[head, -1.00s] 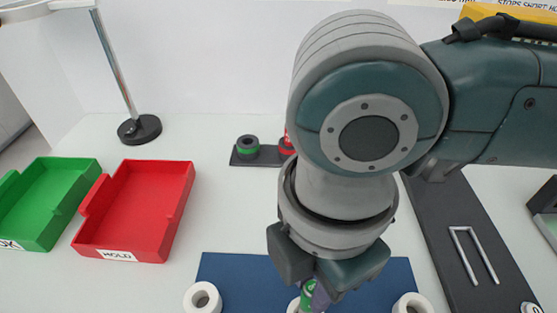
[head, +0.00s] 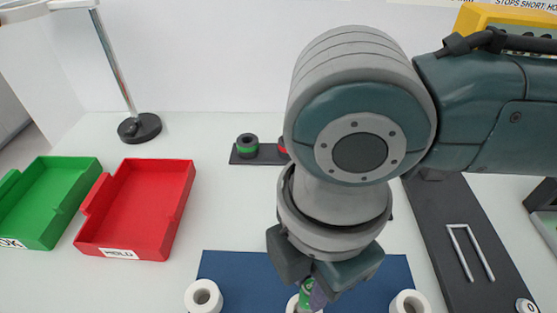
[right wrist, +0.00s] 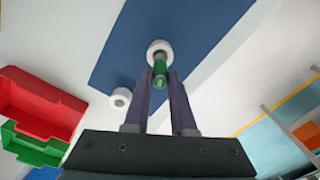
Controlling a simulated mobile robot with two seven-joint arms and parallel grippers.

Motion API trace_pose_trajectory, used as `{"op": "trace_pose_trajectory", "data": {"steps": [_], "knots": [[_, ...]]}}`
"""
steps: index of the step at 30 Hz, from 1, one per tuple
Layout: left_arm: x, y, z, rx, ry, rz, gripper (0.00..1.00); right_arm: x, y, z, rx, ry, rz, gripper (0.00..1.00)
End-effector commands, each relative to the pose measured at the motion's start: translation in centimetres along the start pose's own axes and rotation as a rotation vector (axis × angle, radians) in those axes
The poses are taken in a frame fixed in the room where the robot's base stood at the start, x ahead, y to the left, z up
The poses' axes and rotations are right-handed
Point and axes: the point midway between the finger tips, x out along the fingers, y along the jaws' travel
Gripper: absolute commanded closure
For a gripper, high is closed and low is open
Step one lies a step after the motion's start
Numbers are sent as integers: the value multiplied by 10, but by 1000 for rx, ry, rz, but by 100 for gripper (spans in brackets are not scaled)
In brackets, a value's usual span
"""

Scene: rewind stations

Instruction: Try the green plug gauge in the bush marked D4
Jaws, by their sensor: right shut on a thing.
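My right gripper (head: 318,292) is shut on the green plug gauge (head: 306,296), low over the blue mat (head: 235,265). The gauge also shows between the fingers in the right wrist view (right wrist: 159,74). Its far end lines up with the middle white bush (head: 292,304), which shows as a white ring in the right wrist view (right wrist: 159,46). I cannot tell whether the tip is inside the bore or just above it. One white bush (head: 203,297) stands to the left and another (head: 410,303) to the right. No D4 mark is readable. My left gripper is not in view.
A red HOLD tray (head: 140,205) and a green OK tray (head: 45,205) stand at the left. A lamp base (head: 139,128) stands back left.

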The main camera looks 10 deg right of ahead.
Motion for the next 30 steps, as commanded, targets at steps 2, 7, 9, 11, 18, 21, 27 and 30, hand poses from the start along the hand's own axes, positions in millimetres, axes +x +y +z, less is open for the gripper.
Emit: {"op": "trace_pose_trajectory", "data": {"steps": [2,7,9,11,18,21,27,30], "knots": [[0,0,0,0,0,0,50,0,0,0,0,0,0,100],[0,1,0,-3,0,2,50,0,0,0,0,0,0,100],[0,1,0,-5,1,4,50,0,0,0,0,0,0,100],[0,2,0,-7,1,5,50,0,0,0,0,0,0,100],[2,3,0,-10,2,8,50,3,0,0,0,1,0,100],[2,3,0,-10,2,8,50,5,0,0,0,1,0,100],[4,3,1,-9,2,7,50,8,0,0,0,0,0,100],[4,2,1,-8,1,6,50,9,0,0,0,0,0,100]]}}
